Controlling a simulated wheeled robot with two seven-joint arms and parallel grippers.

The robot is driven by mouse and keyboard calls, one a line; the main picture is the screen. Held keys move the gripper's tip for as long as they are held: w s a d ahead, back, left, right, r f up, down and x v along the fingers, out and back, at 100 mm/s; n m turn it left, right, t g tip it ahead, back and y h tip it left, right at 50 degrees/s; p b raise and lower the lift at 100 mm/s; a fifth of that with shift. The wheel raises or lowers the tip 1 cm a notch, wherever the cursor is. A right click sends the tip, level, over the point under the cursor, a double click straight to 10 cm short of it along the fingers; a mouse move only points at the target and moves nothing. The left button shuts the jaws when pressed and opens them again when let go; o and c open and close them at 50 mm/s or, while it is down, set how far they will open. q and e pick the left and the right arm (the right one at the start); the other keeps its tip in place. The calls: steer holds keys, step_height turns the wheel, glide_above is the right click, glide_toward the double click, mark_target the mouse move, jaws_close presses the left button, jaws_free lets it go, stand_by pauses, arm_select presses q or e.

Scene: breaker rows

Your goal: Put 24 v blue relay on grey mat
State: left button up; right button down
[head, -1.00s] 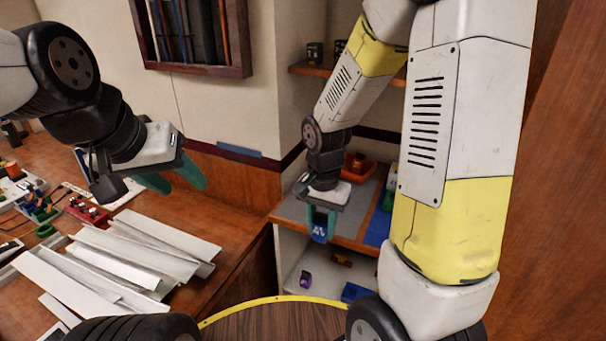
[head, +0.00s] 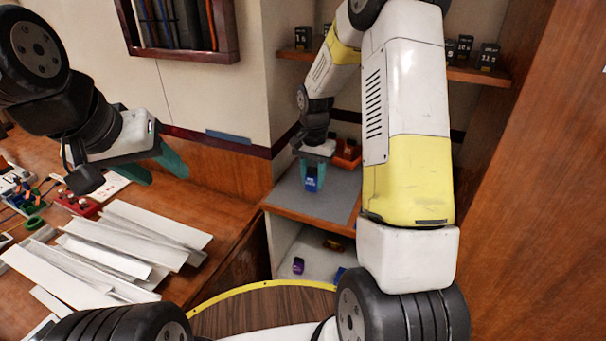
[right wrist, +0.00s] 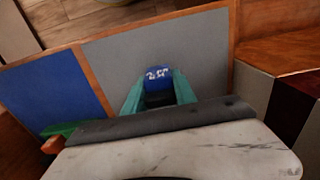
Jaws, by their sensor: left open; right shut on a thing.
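The blue relay (head: 311,184) is between the teal fingers of my right gripper (head: 312,176), which is shut on it. In the right wrist view the relay (right wrist: 158,74) has white print on its blue top; the print is too blurred to read. The grey mat (head: 332,205) lies on the wooden shelf, and the relay is over it. I cannot tell whether the relay touches the mat. The grey mat also fills the middle of the right wrist view (right wrist: 205,50). My left gripper (head: 166,170) is open and empty above the workbench at the left.
A blue mat (right wrist: 50,90) lies beside the grey mat, past a wooden strip. An orange-red bin (head: 347,154) stands at the back of the shelf. White trunking lengths (head: 120,245) cover the workbench. A lower shelf holds a purple item (head: 298,265). Black boxes (head: 488,57) stand on the upper shelf.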

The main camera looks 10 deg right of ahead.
steer(key=shift+f, duration=1.55)
steer(key=shift+f, duration=0.15)
steer(key=c, duration=1)
jaws_free()
step_height(320, 180, up, 12)
steer(key=shift+r, duration=0.2)
step_height(320, 180, up, 7)
steer(key=n+t, duration=0.1)
glide_above(312, 187)
steer(key=s, duration=0.3)
steer(key=s+r+n+t, duration=0.1)
steer(key=s+r+n, duration=0.1)
steer(key=s, duration=0.4)
steer(key=s+a+r+n+t+y, duration=0.1)
steer(key=s+r+n+t, duration=0.1)
steer(key=s, duration=0.5)
steer(key=s+r+n+t+y, duration=0.1)
steer(key=s+r+n+t, duration=0.1)
steer(key=s+r, duration=0.2)
steer(key=shift+s+a, duration=0.2)
steer(key=shift+s, duration=0.5)
steer(key=shift+s+a, duration=0.15)
steer(key=shift+s, duration=0.5)
